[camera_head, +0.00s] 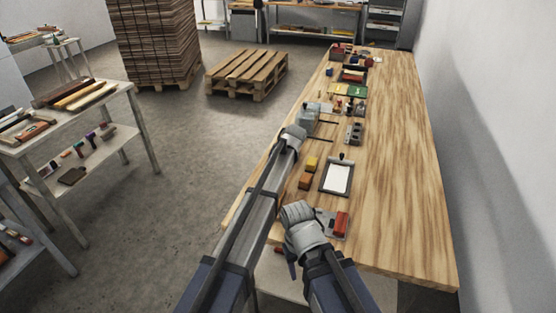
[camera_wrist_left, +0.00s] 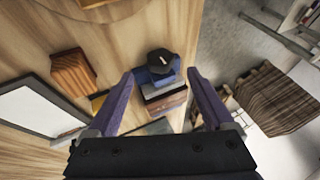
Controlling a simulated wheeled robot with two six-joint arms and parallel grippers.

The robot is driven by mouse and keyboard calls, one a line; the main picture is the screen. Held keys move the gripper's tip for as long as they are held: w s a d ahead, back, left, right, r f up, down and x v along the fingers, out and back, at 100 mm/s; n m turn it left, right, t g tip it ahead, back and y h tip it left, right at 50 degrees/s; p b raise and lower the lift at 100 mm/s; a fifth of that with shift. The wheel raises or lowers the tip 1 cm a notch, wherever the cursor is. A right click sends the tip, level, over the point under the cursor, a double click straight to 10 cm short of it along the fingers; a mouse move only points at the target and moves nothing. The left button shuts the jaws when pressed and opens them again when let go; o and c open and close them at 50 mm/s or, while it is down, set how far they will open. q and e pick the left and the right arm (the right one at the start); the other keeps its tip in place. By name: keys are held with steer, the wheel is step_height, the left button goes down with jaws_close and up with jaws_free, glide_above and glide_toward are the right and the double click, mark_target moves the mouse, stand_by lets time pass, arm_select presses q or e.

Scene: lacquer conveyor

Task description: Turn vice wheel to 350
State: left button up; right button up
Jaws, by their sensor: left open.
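In the left wrist view, a dark round wheel (camera_wrist_left: 160,60) with a white mark sits on a blue block-like body (camera_wrist_left: 158,77) that appears to be the vice. Grey and brown layers show below it. My left gripper (camera_wrist_left: 160,75) is open, with its purple fingers apart to either side of the wheel in the picture. I see no clear contact. In the head view, my left gripper (camera_head: 303,125) is at the bench's left edge, and its wrist hides the wheel there. My right gripper (camera_head: 298,245) is low by the near end; its fingers are mostly hidden.
On the wooden bench (camera_head: 400,150), a clipboard (camera_head: 338,177), yellow block (camera_head: 312,163), orange block (camera_head: 305,181) and red item (camera_head: 341,222) lie near my arms. Several tools stand farther back. The bench's right side is clear. A pallet (camera_head: 247,73) is on the floor.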

arm_select(q)
steer(key=shift+s+d+r, duration=0.1)
steer(key=shift+s+r, duration=0.15)
steer(key=shift+r, duration=0.2)
steer(key=a+h+p, duration=0.1)
steer(key=a+g+h+p, duration=0.1)
steer(key=w+a+r+h, duration=0.1)
steer(key=shift+r+n+g+h+p, duration=0.1)
steer(key=shift+n+g+h+p, duration=0.2)
steer(key=shift+n+h+p, duration=0.1)
